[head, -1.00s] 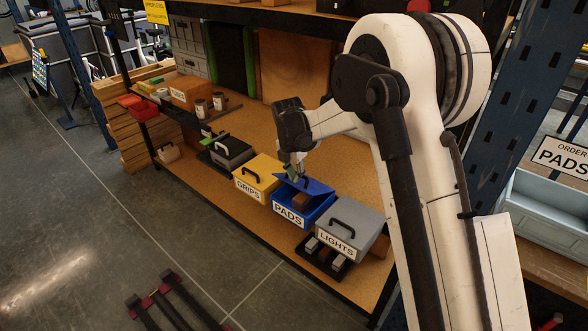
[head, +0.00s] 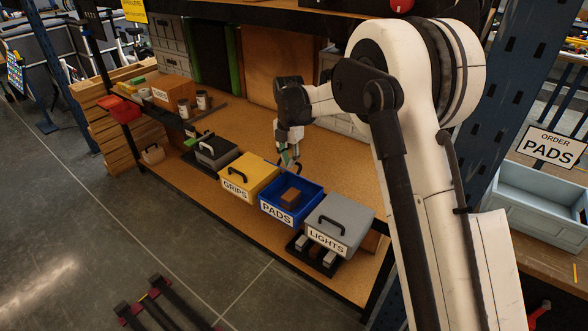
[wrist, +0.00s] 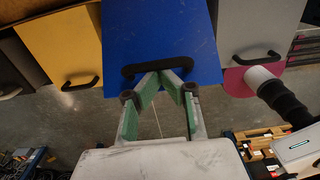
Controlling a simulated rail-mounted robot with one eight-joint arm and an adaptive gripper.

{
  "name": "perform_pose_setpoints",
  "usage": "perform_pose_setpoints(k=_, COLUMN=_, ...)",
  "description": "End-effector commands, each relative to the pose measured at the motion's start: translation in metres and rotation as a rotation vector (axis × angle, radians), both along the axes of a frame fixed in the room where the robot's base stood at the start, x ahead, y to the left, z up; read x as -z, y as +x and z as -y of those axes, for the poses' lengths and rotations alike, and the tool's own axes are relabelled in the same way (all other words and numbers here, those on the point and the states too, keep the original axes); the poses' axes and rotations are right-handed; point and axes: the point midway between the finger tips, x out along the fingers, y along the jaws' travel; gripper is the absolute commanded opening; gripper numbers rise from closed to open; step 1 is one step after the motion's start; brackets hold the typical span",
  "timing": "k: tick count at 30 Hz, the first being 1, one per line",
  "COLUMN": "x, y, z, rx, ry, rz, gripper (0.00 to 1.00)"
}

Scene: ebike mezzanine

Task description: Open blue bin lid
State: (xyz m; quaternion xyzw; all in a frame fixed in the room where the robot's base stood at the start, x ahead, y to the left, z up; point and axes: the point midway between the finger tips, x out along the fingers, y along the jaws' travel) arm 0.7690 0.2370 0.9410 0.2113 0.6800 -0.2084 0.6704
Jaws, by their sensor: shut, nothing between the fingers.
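The blue bin labelled PADS (head: 275,215) stands open on the lower shelf, and a brown box (head: 290,197) shows inside it. Its blue lid (wrist: 165,30) fills the upper middle of the wrist view, with a black handle (wrist: 158,67) near its lower edge. In the head view the lid no longer covers the opening, and I cannot clearly make it out. My gripper (head: 290,160) is at the bin's back edge. In the wrist view my gripper (wrist: 171,74) has its green-padded fingers closed together at the handle, with nothing held between them; whether they touch it is unclear.
The yellow GRIPS bin (head: 247,175) stands left of the blue bin and the grey LIGHTS bin (head: 342,215) right of it, both lidded. A black tray (head: 312,255) lies before the grey bin. The shelf board (head: 340,160) behind is mostly clear.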

Motion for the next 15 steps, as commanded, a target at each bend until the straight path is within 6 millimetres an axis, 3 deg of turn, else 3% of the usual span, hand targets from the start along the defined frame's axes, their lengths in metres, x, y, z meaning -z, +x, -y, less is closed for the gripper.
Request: perform_pose_setpoints(k=15, x=-0.027, y=0.064, z=0.038, rx=-0.007, ry=0.000, rz=0.001, gripper=0.00)
